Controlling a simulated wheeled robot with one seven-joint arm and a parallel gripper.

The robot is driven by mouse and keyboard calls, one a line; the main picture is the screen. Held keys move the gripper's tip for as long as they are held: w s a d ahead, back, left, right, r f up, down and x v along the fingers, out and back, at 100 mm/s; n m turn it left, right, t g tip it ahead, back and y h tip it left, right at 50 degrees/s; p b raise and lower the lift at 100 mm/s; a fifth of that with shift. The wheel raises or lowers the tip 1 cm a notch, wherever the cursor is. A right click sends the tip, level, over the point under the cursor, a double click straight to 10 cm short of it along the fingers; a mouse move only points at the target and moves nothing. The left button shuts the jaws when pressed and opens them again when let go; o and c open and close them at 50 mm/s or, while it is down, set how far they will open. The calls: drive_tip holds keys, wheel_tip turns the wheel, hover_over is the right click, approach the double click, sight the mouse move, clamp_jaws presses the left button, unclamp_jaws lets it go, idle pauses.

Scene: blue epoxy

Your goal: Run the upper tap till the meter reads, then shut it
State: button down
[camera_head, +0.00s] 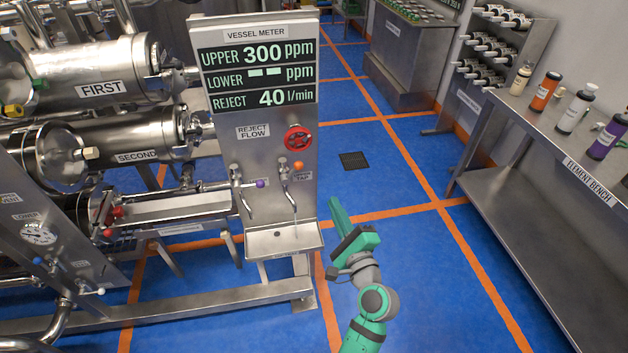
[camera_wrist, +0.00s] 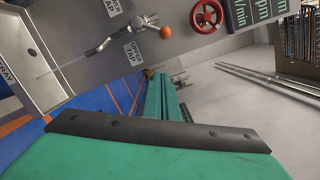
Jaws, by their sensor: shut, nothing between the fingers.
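The vessel meter (camera_head: 258,65) reads UPPER 300 ppm, LOWER two dashes, REJECT 40 l/min. Below it is the upper tap, with an orange knob (camera_head: 298,165) on its lever and a downward spout (camera_head: 291,195). In the wrist view the orange knob (camera_wrist: 166,32) is at the top, beside an UPPER TAP label (camera_wrist: 133,53). A thin pale stream (camera_wrist: 62,66) runs from the spout toward the steel tray (camera_wrist: 22,48). My gripper (camera_head: 335,203) is shut and empty, to the right of the tray and below the knob, apart from both. Its green fingers (camera_wrist: 160,95) also show in the wrist view.
A purple-knobbed tap (camera_head: 260,183) is left of the upper tap. A red handwheel (camera_head: 297,138) sits just above the orange knob. Steel vessels (camera_head: 110,85) fill the left. The element bench (camera_head: 540,130) with bottles stands right.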

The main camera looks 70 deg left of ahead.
sight(292, 172)
drive_tip(key=s+a+r, duration=0.2)
drive_tip(key=s+a, duration=0.1)
drive_tip(key=a, duration=0.7)
drive_tip(key=shift+a+r, duration=0.3)
drive_tip(key=shift+a, duration=0.1)
drive_tip(key=shift+s+a+r+n, duration=0.1)
drive_tip(key=shift+s+r+n, duration=0.3)
drive_tip(key=shift+s, duration=0.15)
drive_tip(key=shift+w, duration=0.15)
